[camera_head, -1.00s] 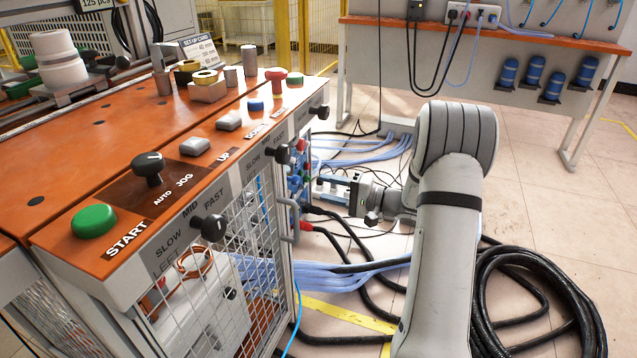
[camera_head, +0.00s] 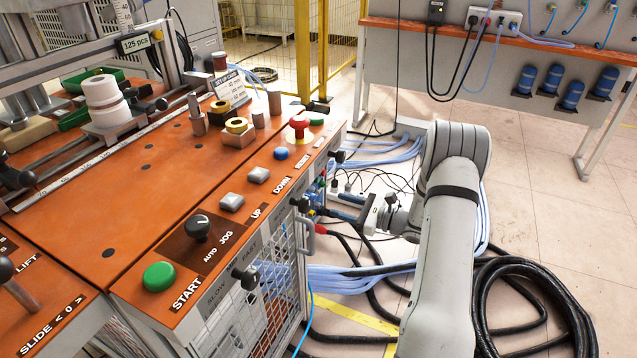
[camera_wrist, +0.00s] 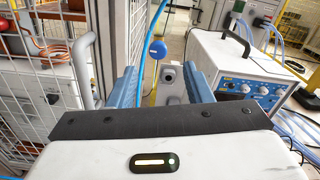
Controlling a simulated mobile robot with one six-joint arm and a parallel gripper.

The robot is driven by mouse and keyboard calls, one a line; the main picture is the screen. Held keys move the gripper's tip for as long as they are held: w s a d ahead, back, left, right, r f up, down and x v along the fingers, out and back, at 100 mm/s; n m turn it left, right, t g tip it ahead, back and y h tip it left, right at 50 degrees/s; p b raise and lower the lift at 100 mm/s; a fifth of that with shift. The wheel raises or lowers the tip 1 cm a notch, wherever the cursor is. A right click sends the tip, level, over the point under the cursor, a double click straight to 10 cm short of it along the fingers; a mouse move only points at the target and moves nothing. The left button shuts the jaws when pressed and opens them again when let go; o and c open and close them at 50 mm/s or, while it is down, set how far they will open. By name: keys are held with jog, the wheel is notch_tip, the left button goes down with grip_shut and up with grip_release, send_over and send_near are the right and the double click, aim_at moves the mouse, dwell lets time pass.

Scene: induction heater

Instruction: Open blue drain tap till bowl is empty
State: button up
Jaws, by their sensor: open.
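A round blue knob (camera_wrist: 157,48), probably the drain tap, shows in the wrist view between and beyond my finger tips. A grey fitting (camera_wrist: 172,80) with a dark round opening lies just below and right of it. My gripper (camera_wrist: 163,88) is open, with one blue finger on each side and nothing between them that I can see touching. In the head view my gripper (camera_head: 340,208) is low at the right end of the orange-topped machine, pointing left at its side. The tap is not clear there. I cannot make out the bowl in either view.
A mesh panel (camera_wrist: 42,50) and grey bent handle (camera_wrist: 84,65) stand left of my fingers. A white box with a blue control panel (camera_wrist: 245,88) is close on the right. Black hoses (camera_head: 515,290) coil on the floor. The orange machine top (camera_head: 190,150) carries knobs and buttons.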

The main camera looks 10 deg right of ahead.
aim_at(315, 198)
jog(key=w+a+m, duration=0.1)
jog(key=a, duration=0.1)
jog(key=w+a+m, duration=0.1)
jog(key=w+a, duration=0.1)
jog(key=w+a+m, duration=0.1)
jog(key=a, duration=0.1)
jog(key=shift+w+a, duration=0.25)
jog(key=shift+a, duration=0.05)
jog(key=shift+c, duration=0.3)
